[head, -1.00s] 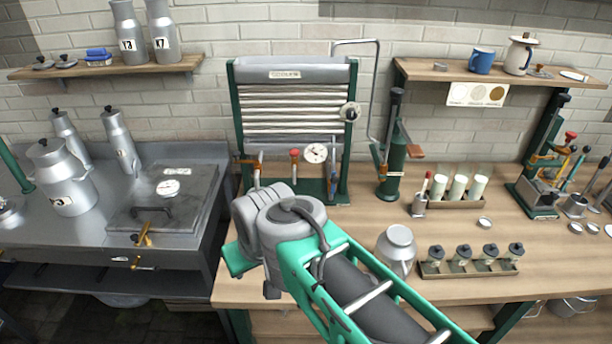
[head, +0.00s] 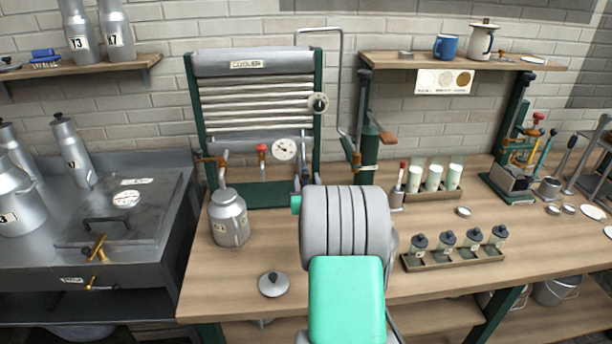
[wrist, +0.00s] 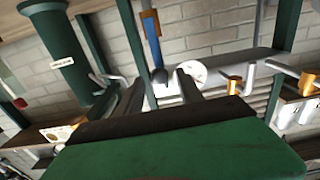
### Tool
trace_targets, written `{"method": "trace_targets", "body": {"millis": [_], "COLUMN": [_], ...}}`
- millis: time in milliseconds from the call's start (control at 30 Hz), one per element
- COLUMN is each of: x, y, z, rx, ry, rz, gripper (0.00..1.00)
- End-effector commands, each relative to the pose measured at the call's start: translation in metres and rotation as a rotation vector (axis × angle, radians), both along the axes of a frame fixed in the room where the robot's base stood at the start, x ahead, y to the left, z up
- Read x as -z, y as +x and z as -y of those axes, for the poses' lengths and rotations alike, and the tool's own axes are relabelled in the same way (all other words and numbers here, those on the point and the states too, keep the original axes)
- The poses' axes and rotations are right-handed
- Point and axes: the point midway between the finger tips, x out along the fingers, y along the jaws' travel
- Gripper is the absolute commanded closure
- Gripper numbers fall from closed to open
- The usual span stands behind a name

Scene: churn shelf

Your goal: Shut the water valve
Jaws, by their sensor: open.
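The cooler (head: 258,104) stands against the brick wall, with several small fittings along its foot. A blue-handled fitting at its lower right (head: 305,172), which I take for the water valve, is small and partly hidden in the head view. In the wrist view a blue handle with an orange end (wrist: 153,38) hangs upright just beyond my gripper (wrist: 159,86). My gripper is open, its two dark fingers spread on either side of the handle's lower end. I see no contact; the gap is hard to judge. In the head view my arm hides my gripper.
A grey can (head: 230,220) stands under the cooler's left orange tap (head: 208,161). A red-topped fitting (head: 262,150) and a gauge (head: 285,149) are close by. A green pump (head: 368,155) stands to the right. A loose lid (head: 272,284) lies at the bench front.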

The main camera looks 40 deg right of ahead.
Motion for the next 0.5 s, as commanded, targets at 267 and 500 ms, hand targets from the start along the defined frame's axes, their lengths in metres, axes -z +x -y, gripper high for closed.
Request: {"method": "trace_targets", "body": {"millis": [267, 500], "x": [0.0, 0.0], "y": [0.026, 0.026], "z": [0.017, 0.017], "rx": [-0.001, -0.001], "ry": [0.001, 0.001], "rz": [-0.002, -0.001], "gripper": [0.56, 0.59]}}
